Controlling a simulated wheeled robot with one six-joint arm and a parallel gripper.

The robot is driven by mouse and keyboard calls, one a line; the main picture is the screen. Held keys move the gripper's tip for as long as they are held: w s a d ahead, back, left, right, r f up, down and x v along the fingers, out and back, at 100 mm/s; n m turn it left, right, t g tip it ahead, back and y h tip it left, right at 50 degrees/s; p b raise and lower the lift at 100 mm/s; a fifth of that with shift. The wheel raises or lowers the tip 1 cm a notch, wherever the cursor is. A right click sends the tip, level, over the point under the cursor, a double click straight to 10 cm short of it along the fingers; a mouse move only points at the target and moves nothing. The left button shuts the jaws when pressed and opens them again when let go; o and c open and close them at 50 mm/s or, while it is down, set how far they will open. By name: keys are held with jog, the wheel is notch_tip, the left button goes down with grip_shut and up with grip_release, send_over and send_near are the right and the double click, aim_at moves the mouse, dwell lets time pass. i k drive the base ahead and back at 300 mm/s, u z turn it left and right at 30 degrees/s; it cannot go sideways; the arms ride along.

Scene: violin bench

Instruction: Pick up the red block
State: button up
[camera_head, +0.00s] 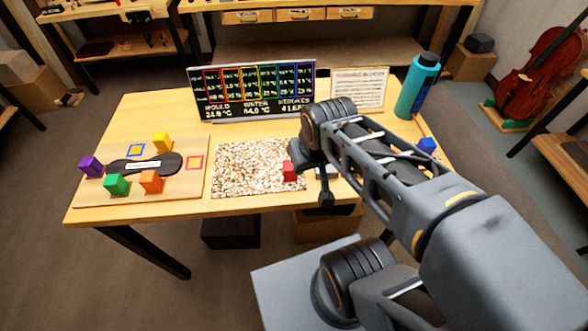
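The red block (289,171) is at the right part of a speckled, wood-chip-like mat (240,180) on the table. My gripper (315,185) is at the end of the arm, just to the right of the red block. The arm and wrist hide part of that area. I cannot tell whether a finger touches the block, or whether the block rests on the mat or is raised.
A board (196,185) at left carries purple (91,166), green (117,185), orange (151,182) and yellow (162,142) blocks. A blue block (427,146) and a teal bottle (417,87) stand at right. A dark display (253,93) stands behind the mat.

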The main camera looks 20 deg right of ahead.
aim_at(288, 175)
jog(key=z, duration=1.55)
jog(key=k, duration=0.65)
jog(key=u, duration=1.1)
jog(key=i, duration=0.5)
jog(key=z, duration=1.55)
jog(key=k, duration=0.65)
jog(key=u, duration=1.05)
jog(key=i, duration=0.5)
